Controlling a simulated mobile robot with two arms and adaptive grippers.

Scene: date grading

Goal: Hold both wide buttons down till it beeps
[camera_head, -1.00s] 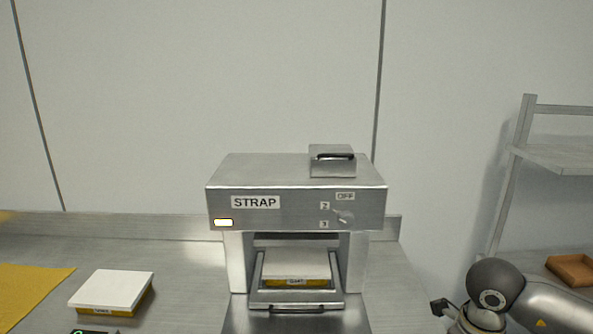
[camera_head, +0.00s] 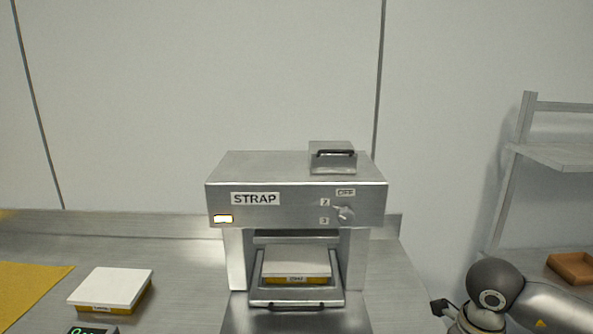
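The steel strapping machine (camera_head: 285,203) marked STRAP stands in the middle of the bench. Its front has a small lit white lamp (camera_head: 223,219) at the left and a dial (camera_head: 344,214) by the OFF, 2 and 3 labels at the right. A white-lidded box with a yellow base (camera_head: 296,263) sits inside the machine's opening, behind a handled frame (camera_head: 295,299). No wide buttons can be made out in this view. Part of my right arm shows at the lower right, but its fingertips are out of frame. My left gripper is not in view.
A second white-lidded yellow box (camera_head: 110,289) lies on the bench (camera_head: 190,262) at left, near a yellow mat (camera_head: 28,288). A dark display with green digits (camera_head: 92,331) shows at the bottom edge. A metal shelf (camera_head: 558,154) with a brown tray (camera_head: 573,267) stands at right.

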